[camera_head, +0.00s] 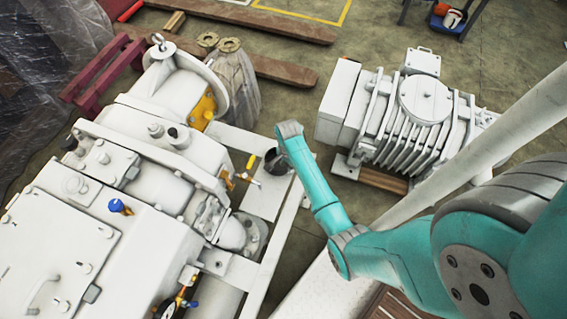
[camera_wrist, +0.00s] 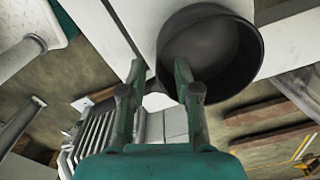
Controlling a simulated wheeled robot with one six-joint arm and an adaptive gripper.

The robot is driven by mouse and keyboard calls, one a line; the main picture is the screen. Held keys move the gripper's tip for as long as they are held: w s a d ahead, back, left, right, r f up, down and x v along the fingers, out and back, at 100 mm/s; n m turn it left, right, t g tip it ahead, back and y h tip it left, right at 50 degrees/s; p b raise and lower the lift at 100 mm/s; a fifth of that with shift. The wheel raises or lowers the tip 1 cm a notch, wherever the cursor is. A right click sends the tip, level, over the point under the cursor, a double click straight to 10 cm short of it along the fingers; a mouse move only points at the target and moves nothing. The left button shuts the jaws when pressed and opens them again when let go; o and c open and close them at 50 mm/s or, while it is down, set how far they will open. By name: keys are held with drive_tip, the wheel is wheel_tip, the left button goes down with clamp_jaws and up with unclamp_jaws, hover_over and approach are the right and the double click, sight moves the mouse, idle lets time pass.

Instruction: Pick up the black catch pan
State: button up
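The black catch pan (camera_wrist: 222,52) is a round, open, dark pan at the upper middle right of the wrist view. In the head view the black catch pan (camera_head: 274,164) shows small and partly covered beside the end of my arm, on the pale frame next to the large white pump. My gripper (camera_wrist: 157,72) is open, with two teal fingers spread apart. The right finger overlaps the pan in the wrist view, and the pan's left edge appears between the fingertips. I cannot tell whether the fingers touch it. In the head view the fingers are hidden.
The large white pump (camera_head: 130,180) fills the left, with a yellow-handled valve (camera_head: 245,172) near the pan. A smaller ribbed white machine (camera_head: 410,115) stands to the right on wood. Wooden beams (camera_head: 285,70) lie behind. Some floor is bare between the machines.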

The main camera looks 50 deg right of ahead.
sight(287, 171)
drive_tip(key=shift+f, duration=1.55)
clamp_jaws()
